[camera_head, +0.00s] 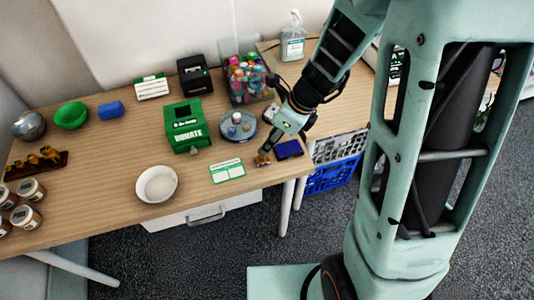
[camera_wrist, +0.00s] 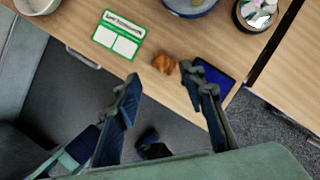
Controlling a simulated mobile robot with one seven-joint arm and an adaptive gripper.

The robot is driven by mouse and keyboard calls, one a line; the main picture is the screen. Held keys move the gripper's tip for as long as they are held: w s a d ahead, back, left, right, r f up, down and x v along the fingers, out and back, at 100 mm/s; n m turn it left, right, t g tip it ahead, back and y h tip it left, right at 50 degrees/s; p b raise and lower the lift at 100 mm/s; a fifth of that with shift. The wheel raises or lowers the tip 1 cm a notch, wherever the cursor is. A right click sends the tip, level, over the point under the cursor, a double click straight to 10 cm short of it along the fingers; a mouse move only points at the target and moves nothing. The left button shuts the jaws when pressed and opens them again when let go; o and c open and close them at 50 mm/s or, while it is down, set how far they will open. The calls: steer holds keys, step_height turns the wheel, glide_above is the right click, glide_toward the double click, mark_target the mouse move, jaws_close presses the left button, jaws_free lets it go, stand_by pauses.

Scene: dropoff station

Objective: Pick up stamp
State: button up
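The stamp, a small brown wooden-looking piece (camera_head: 262,160), lies at the front edge of the table beside a dark blue pad (camera_head: 290,149). In the wrist view the stamp (camera_wrist: 163,64) shows just beyond the gap between my fingertips, with the pad (camera_wrist: 222,84) to its right, partly behind the right finger. My gripper (camera_wrist: 163,78) is open and empty, its fingers spread on either side of the stamp's line. In the head view my gripper (camera_head: 281,142) hangs low over the table by the pad. Its exact height above the stamp cannot be told.
A green-and-white card (camera_head: 228,171) lies left of the stamp, with a white bowl (camera_head: 156,184) further left. A round blue-rimmed holder (camera_head: 238,126), green donate box (camera_head: 187,126) and clear bin of colourful items (camera_head: 246,80) stand behind. A blue crate (camera_head: 332,177) is below.

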mark_target(267, 162)
steer(key=b+x, duration=0.1)
steer(key=x, duration=0.4)
steer(key=b+x, duration=0.1)
steer(key=x, duration=0.1)
steer(key=b+x, duration=0.1)
steer(key=x, duration=0.1)
steer(key=shift+d+f, duration=0.2)
steer(key=shift+d, duration=0.05)
steer(key=shift+r, duration=0.1)
steer(key=shift+c, duration=0.4)
jaws_close()
